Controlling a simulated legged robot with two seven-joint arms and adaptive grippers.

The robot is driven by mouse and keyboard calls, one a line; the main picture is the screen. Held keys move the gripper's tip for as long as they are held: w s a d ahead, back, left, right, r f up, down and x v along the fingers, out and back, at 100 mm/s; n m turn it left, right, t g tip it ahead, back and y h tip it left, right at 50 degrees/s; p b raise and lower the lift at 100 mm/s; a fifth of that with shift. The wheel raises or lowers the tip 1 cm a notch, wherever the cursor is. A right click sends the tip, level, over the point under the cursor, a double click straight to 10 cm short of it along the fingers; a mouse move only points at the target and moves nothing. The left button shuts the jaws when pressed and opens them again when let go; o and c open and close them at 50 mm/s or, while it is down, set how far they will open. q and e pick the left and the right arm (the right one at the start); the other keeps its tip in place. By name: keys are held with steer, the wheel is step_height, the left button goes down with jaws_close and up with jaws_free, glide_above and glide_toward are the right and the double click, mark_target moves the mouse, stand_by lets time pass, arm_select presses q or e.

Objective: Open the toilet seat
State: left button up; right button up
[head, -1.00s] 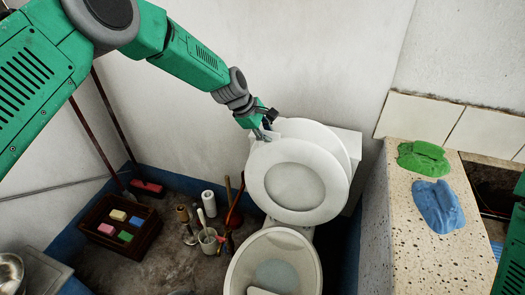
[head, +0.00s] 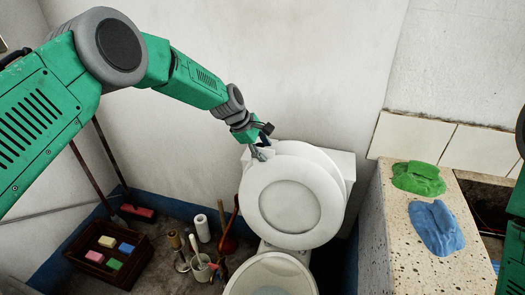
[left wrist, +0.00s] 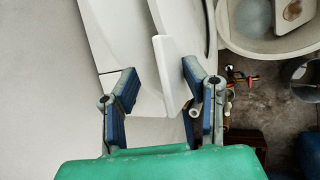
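The white toilet seat (head: 253,207) stands raised, leaning back in front of the lid (head: 338,165) in the head view. The toilet bowl (head: 240,282) lies uncovered below it, cut by the bottom edge. My left gripper (head: 261,153) is at the upper left edge of the raised seat. In the left wrist view, its two fingers (left wrist: 158,86) are spread apart, with a thin white edge (left wrist: 172,75) between them and a gap on the left side. I cannot tell whether the right finger touches it. My right gripper is out of view; only part of that arm shows at the right.
A speckled stone ledge (head: 395,238) with a green cloth (head: 418,178) and a blue cloth (head: 437,228) stands right of the toilet. A dark crate (head: 90,262) of coloured blocks, brushes and a plunger (head: 227,243) stand on the floor at left. The wall is close behind.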

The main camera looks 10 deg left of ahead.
arm_select(q)
steer(key=shift+w+a+r, duration=0.1)
steer(key=shift+r, duration=0.1)
steer(key=v, duration=1.1)
steer(key=shift+s+a, duration=0.2)
steer(key=shift+s, duration=0.15)
